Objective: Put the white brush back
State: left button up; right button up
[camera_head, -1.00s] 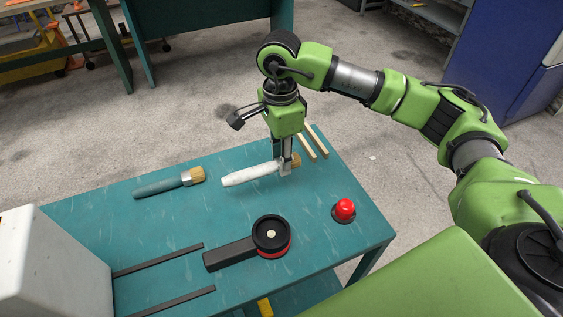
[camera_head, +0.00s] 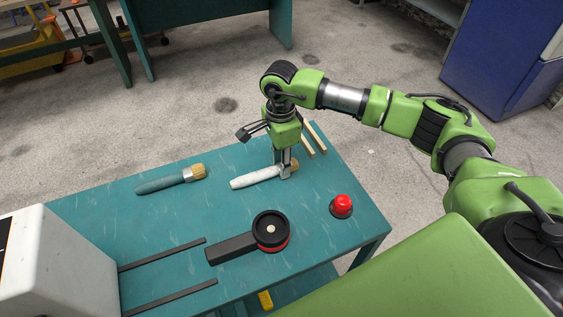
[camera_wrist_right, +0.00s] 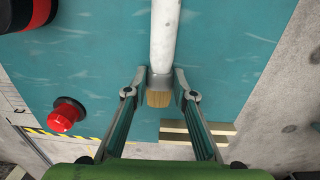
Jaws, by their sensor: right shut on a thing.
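The white brush (camera_head: 252,178) has a pale handle, a metal ferrule and tan bristles. It lies level at or just above the teal tabletop (camera_head: 310,232); I cannot tell if it touches. My right gripper (camera_head: 284,174) points down and is shut on the brush at its ferrule. In the right wrist view the white brush (camera_wrist_right: 164,35) runs up and away, with its bristles toward me. The fingers of my right gripper (camera_wrist_right: 160,78) stand on both sides of the ferrule. My left gripper is not in view.
A brush with a teal handle (camera_head: 162,184) lies left of the white one. A black round tool (camera_head: 231,250), a red button (camera_head: 342,206) and two wooden strips (camera_head: 314,139) are on the table. A pale box (camera_head: 60,265) stands at the left.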

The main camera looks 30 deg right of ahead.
jog(key=o, duration=1.1)
